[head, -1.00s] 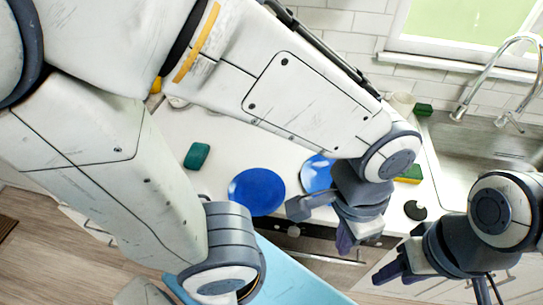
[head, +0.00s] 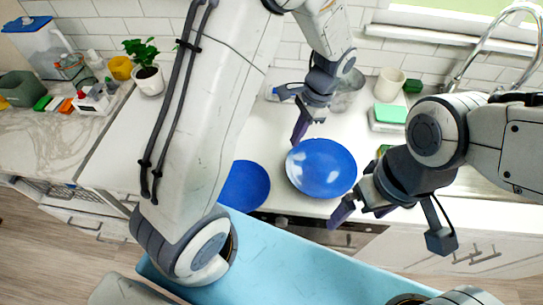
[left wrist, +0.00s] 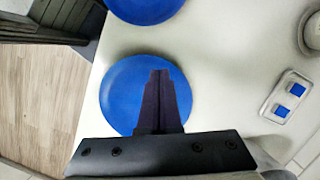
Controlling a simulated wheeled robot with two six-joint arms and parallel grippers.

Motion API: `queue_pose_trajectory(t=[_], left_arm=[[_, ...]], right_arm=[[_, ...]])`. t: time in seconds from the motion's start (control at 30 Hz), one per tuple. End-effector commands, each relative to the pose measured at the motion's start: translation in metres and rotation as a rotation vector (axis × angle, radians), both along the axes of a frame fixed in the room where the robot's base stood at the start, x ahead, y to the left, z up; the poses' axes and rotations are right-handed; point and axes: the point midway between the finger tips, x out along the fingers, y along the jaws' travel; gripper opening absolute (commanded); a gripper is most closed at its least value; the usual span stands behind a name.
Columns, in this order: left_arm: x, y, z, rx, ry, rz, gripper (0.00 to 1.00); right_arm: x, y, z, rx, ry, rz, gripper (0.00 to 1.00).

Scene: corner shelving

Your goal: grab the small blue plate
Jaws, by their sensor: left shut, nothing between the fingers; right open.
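Two round blue plates lie on the white counter. The right plate (head: 322,168) shows whole in the head view. The left plate (head: 244,186) is partly hidden by my left arm and looks a little smaller, but I cannot be sure of their sizes. My left gripper (head: 298,136) is shut and empty, pointing down above the far-left side of the right plate. In the left wrist view its closed fingers (left wrist: 161,98) cover part of a blue plate (left wrist: 122,92); another blue plate (left wrist: 145,6) is cut off at the top. My right gripper (head: 357,210) is open near the right plate's near-right rim.
A glass (head: 348,92), a white cup (head: 389,84) and a green-topped block (head: 388,116) stand behind the plates. The sink and faucet (head: 497,45) are at right. A potted plant (head: 147,72) stands at left.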

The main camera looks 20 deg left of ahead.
Motion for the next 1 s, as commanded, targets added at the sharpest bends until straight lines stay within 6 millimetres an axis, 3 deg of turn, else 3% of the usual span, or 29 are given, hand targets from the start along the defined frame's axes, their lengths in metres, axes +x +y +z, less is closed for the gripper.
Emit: queue_pose_trajectory(t=[0.27, 0.67, 1.0], left_arm=[[0.003, 0.014, -0.027, 0.011, 0.023, -0.010, 0.00], [-0.015, 0.030, -0.106, 0.010, 0.025, -0.009, 0.00], [-0.040, 0.057, -0.105, 0.009, 0.019, -0.008, 0.00]], right_arm=[[0.000, 0.000, 0.005, 0.000, 0.000, 0.000, 1.00], [0.000, 0.000, 0.022, 0.000, 0.000, -0.001, 1.00], [0.000, 0.000, 0.036, 0.000, 0.000, -0.001, 1.00]])
